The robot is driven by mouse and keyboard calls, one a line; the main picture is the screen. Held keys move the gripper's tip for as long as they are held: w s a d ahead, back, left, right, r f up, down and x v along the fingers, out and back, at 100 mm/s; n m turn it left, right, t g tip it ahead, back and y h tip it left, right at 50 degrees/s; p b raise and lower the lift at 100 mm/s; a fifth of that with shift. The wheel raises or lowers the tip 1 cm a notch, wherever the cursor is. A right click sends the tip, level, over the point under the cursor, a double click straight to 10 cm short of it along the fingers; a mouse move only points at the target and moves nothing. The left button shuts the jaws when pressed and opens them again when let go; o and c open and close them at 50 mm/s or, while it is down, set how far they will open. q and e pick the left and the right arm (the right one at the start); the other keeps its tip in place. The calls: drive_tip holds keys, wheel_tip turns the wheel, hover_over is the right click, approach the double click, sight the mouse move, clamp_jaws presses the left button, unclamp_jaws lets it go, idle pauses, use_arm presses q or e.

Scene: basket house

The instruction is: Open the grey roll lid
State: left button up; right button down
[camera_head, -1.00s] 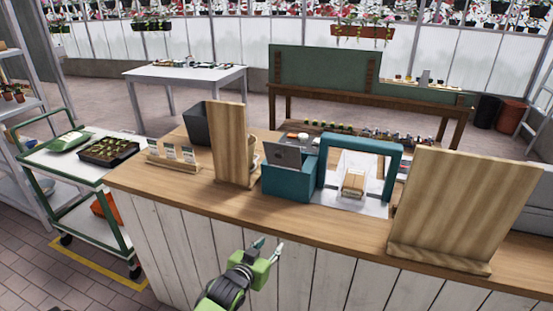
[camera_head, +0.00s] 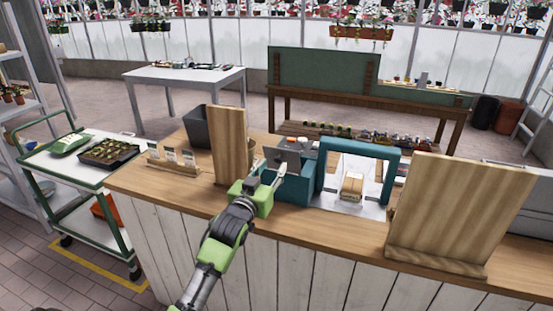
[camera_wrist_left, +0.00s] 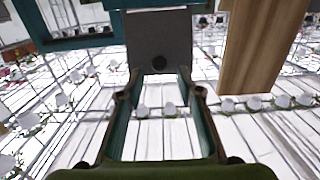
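A grey panel (camera_head: 290,157), which looks like the roll lid, sits slanted on a small teal box (camera_head: 295,190) on the wooden counter. In the left wrist view the grey panel (camera_wrist_left: 160,35) is straight ahead, with a dark round spot on its face. My left gripper (camera_head: 268,168) is in front of the teal box, its fingertips near the panel. It also shows in the left wrist view (camera_wrist_left: 160,90), with its fingers apart and nothing clearly held. Whether a fingertip touches the panel cannot be told. My right gripper is not in view.
A teal frame (camera_head: 325,172) adjoins the box on the right. A tall wooden board (camera_head: 230,145) stands close on the left, and a larger board (camera_head: 460,210) stands at the right. Label cards in a holder (camera_head: 172,165) are further left. The front counter edge is mostly clear.

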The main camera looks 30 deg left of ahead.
sight(278, 160)
use_arm(q)
drive_tip(key=shift+p+x, duration=0.35)
drive_tip(key=shift+x, duration=1.85)
clamp_jaws()
